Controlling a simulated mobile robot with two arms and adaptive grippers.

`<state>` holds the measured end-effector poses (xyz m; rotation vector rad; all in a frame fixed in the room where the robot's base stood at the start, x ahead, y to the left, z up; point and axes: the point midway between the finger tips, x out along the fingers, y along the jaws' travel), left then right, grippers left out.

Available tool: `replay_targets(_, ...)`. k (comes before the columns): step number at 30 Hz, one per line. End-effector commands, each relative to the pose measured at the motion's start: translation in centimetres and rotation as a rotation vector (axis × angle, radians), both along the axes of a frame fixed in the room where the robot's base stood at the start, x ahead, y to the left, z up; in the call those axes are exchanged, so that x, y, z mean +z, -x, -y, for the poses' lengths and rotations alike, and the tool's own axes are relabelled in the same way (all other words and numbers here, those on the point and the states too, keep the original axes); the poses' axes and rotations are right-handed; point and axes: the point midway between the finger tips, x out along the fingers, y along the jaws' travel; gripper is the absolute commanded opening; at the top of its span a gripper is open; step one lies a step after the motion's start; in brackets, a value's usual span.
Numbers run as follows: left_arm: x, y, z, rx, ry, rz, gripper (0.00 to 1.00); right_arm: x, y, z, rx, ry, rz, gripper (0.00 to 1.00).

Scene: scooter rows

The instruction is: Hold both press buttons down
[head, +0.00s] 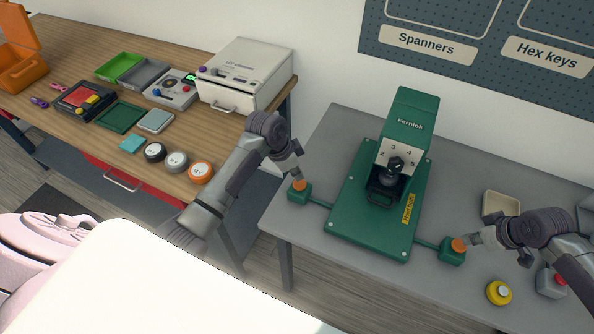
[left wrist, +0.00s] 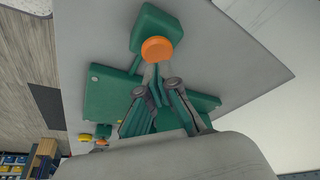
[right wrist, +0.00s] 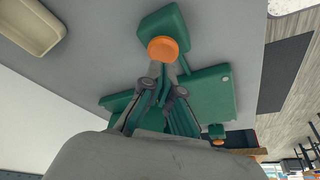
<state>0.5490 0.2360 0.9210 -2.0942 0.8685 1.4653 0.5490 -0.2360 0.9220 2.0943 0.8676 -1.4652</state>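The green press (head: 402,140) stands on a green base plate (head: 350,215) on the grey table. A green box with an orange button (head: 299,185) is on its left, and another with an orange button (head: 459,245) is on its right. My left gripper (head: 298,177) is shut and empty, its tips at the left button; that button (left wrist: 157,49) also shows in the left wrist view. My right gripper (head: 474,239) is shut and empty, its tips at the right button, also in the right wrist view (right wrist: 163,49). I cannot tell whether either button is pressed down.
A yellow round button (head: 499,293), a grey box with a red button (head: 551,282) and a beige tray (head: 501,205) are near my right arm. The wooden bench (head: 75,150) at left holds trays, devices and round weights.

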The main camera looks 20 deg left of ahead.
Motion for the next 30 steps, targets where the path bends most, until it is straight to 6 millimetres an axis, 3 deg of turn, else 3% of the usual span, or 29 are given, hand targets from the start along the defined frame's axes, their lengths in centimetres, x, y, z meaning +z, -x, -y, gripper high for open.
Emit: replay_targets(30,-2.7,0.0,0.0,0.0,0.0,0.0,0.0,0.0,0.0,0.0,0.0,0.0,0.0,0.0)
